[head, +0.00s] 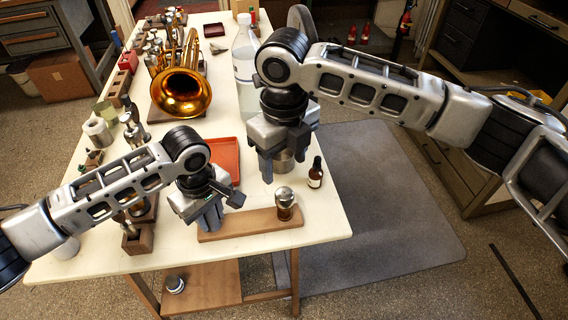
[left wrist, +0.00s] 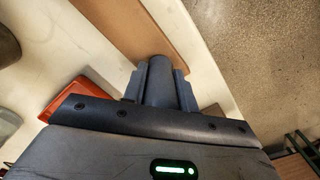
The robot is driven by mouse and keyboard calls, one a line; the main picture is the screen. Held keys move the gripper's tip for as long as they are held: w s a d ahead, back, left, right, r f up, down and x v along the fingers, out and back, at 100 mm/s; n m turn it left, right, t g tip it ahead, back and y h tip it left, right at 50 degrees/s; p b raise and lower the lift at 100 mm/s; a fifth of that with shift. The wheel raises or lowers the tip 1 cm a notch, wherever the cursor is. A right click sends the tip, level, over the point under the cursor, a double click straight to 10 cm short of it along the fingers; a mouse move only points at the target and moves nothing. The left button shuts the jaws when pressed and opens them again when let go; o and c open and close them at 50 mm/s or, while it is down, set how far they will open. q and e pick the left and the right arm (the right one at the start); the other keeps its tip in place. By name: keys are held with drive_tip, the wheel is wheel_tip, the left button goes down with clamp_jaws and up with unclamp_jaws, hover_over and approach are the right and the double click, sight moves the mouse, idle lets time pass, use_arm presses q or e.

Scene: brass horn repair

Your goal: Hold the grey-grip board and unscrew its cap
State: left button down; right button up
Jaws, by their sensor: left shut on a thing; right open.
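The wooden board (head: 250,224) lies along the table's near edge, and it also shows in the left wrist view (left wrist: 112,18). A small brown jar with a shiny metal cap (head: 284,195) stands upright on its right part. My left gripper (head: 211,222) is shut on the board's grey grip (left wrist: 160,75) at the board's left end; the fingers mostly hide the grip in the head view. My right gripper (head: 279,168) is open, pointing down behind the jar and apart from the cap. A metal cylinder shows partly behind its fingers; I cannot tell whether they touch.
A dropper bottle (head: 315,173) stands close to the right of my right gripper. A red-orange tray (head: 225,158) lies behind the board. A brass horn (head: 182,90), a clear plastic bottle (head: 244,60) and several small blocks and jars fill the table further back and left.

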idle(0.3)
use_arm(q)
drive_tip(key=c, duration=1)
unclamp_jaws()
drive_tip(key=shift+r, duration=0.15)
